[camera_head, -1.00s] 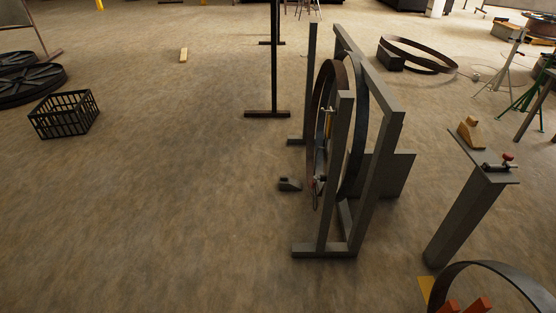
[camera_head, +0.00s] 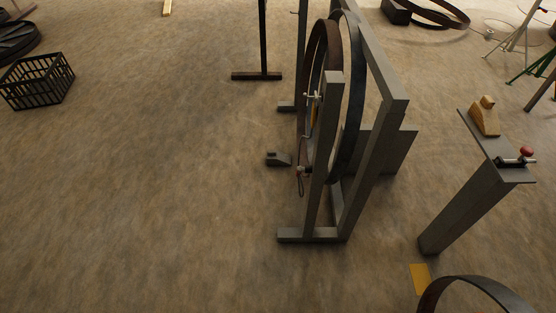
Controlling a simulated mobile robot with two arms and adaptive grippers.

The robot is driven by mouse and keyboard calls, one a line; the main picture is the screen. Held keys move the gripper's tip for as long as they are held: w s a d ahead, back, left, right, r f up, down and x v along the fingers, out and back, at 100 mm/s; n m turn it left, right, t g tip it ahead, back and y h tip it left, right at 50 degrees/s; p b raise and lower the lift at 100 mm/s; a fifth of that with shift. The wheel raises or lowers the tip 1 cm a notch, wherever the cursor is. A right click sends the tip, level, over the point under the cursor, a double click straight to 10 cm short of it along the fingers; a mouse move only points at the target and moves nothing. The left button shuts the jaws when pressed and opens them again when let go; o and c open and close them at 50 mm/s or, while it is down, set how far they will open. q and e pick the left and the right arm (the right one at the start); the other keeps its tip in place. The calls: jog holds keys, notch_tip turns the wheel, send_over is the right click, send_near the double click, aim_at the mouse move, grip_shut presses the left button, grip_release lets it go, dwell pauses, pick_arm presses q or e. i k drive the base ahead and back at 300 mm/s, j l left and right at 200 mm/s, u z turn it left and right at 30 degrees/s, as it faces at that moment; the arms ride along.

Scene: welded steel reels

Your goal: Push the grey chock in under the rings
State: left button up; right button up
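The grey chock (camera_head: 279,159), a small dark wedge-like block, lies on the floor just left of the rings. A gap of bare floor shows between it and the stand. Two upright rings, one rusty brown (camera_head: 312,72) and one dark grey (camera_head: 353,103), stand side by side within a grey steel frame (camera_head: 370,172). The frame's front post hides part of them, and I cannot tell what their lowest points rest on. A clamp (camera_head: 304,172) sits low by the brown ring. Neither of my grippers is in view.
The floor left of the frame is open. A black crate (camera_head: 38,81) stands far left. A dark post on a foot (camera_head: 257,76) stands behind. At right are a pedestal (camera_head: 465,208) with a wooden block (camera_head: 485,117) and red-knobbed clamp, a yellow plate (camera_head: 420,279) and another ring (camera_head: 470,282).

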aim_at(275, 158)
jog(key=z, duration=0.35)
jog(key=i+j+z, duration=0.45)
jog(key=z, duration=0.2)
jog(key=i+j+z, duration=0.1)
jog(key=j+z, duration=0.25)
jog(key=j, duration=0.1)
